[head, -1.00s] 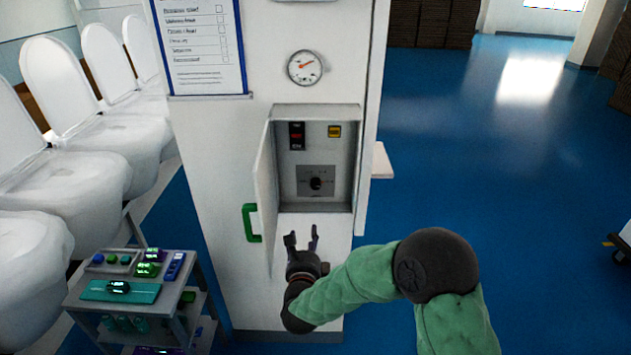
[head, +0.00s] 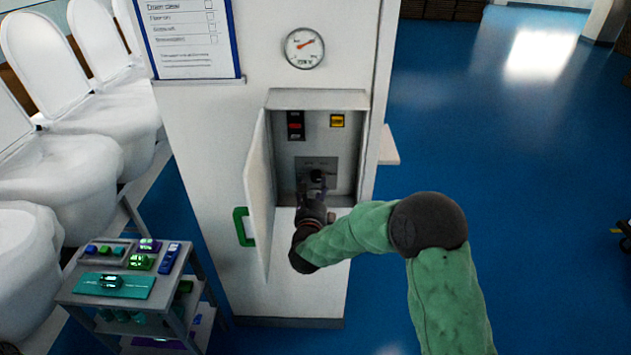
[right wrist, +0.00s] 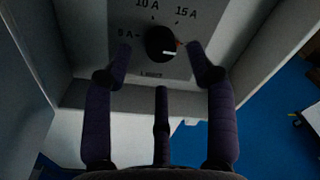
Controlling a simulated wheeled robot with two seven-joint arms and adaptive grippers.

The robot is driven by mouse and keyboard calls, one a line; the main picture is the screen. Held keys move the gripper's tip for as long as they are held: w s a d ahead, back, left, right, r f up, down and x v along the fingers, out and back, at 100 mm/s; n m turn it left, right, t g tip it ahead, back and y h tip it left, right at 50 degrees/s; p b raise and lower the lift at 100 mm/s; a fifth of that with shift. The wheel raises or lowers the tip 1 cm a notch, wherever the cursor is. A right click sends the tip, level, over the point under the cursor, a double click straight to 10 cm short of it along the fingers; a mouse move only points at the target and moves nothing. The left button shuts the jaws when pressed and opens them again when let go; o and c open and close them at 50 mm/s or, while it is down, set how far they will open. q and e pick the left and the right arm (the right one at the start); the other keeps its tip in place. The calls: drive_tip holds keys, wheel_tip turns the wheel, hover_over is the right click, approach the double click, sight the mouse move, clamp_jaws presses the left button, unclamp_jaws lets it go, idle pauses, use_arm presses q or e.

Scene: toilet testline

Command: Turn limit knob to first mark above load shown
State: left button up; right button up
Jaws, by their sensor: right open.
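The limit knob (right wrist: 160,43) is black and round, on a grey plate (right wrist: 100,72) in the open wall box. In the right wrist view its white line points right, and marks 10 A and 15 A stand above it. A lower mark at left has a digit that is hard to read. In the head view the knob (head: 316,176) is partly hidden by my right gripper (head: 316,188). In the right wrist view this gripper (right wrist: 160,60) is open, its fingers around the knob without clear contact. The round gauge (head: 304,48) has an orange needle pointing up right; its numbers are too small to read.
The box door (head: 258,190) with a green handle (head: 243,227) stands open at left. A black switch panel (head: 296,126) and a yellow button (head: 337,121) sit above the knob. A cart (head: 90,300) with small devices and white toilets (head: 75,120) stand at left.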

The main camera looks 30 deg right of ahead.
sight(316, 179)
drive_tip(key=shift+x, duration=1.85)
drive_tip(key=shift+r, duration=0.1)
drive_tip(key=shift+c, duration=0.3)
clamp_jaws()
